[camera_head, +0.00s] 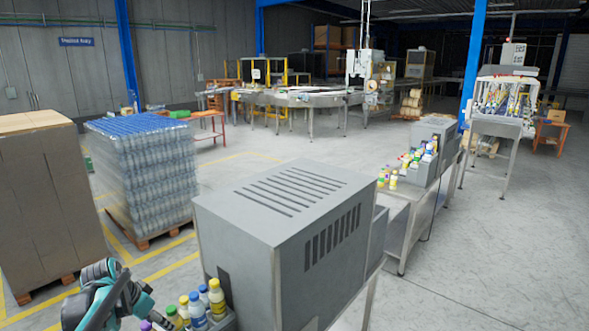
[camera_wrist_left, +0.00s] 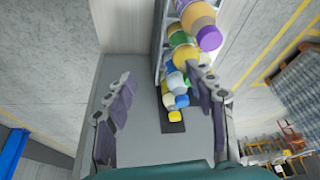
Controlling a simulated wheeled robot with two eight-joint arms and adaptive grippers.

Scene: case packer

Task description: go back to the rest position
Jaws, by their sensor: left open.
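My left gripper (camera_wrist_left: 160,98) is open, with its two grey fingers spread wide and nothing seen held between them. In the head view part of my teal left arm (camera_head: 103,297) comes in at the lower left, beside the row of bottles. In the left wrist view the row runs down from a purple-capped bottle (camera_wrist_left: 207,32) to a yellow cap (camera_wrist_left: 175,117), behind the right finger. My right gripper is in neither view.
The large grey machine housing (camera_head: 285,225) stands just right of my left arm. A pallet of clear bottles (camera_head: 146,172) and a stack of brown cartons (camera_head: 45,200) stand at the left. More bottles (camera_head: 420,155) sit along the conveyor beyond. Open floor lies at the right.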

